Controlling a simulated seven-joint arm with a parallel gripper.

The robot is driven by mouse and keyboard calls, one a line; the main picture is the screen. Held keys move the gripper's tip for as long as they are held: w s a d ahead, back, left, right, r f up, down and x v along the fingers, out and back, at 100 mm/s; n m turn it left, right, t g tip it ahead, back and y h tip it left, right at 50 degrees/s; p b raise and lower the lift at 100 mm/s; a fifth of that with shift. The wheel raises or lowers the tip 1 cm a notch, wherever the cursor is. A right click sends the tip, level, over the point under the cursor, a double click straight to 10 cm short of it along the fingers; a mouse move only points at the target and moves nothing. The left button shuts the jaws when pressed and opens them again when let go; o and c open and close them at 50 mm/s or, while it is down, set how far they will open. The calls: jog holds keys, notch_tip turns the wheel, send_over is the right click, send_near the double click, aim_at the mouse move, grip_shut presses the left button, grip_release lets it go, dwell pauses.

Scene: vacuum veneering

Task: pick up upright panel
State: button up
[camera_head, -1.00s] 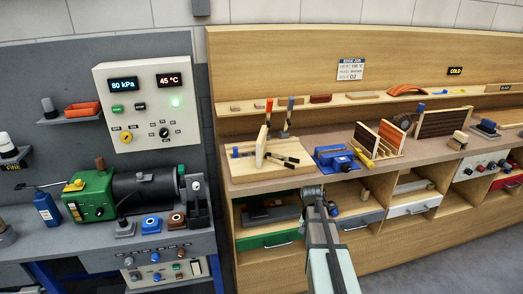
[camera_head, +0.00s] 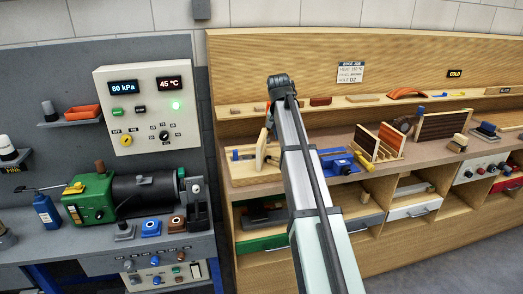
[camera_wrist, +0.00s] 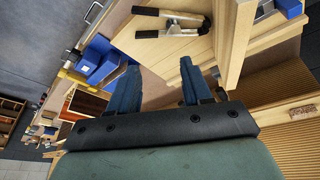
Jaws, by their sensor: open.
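The upright panel (camera_head: 261,148) is a pale wood board standing on edge on a wooden base board (camera_head: 243,180) on the bench. My arm covers part of the base board to its right. In the wrist view the panel (camera_wrist: 236,40) rises close beyond the right-hand finger. My gripper (camera_wrist: 160,68) is open and empty, with two blue fingers apart. The panel is to the right of the gap, not between the fingers. The wrist view cannot settle whether a finger touches it. The fingers are not visible in the head view.
A black-handled clamp (camera_wrist: 172,20) lies on the base board near the fingers. A blue tool (camera_head: 338,161) and a slotted wooden rack (camera_head: 378,146) stand to the right on the bench. A shelf of small pieces (camera_head: 345,100) runs behind. Floor is open at lower right.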

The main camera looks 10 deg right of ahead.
jog(key=n+t, duration=0.1)
jog(key=n, duration=0.1)
send_near(261, 137)
jog(key=d, duration=0.2)
jog(key=r, duration=0.1)
jog(key=shift+y, duration=0.4)
jog(key=x, duration=0.5)
jog(key=a+x, duration=0.1)
jog(key=x, duration=0.1)
jog(key=shift+w+f, duration=0.1)
jog(key=shift+f, duration=0.4)
jog(key=shift+x, duration=2.65)
jog(key=shift+a+f, duration=0.1)
jog(key=shift+f, duration=0.15)
jog(key=shift+c, duration=0.4)
grip_shut()
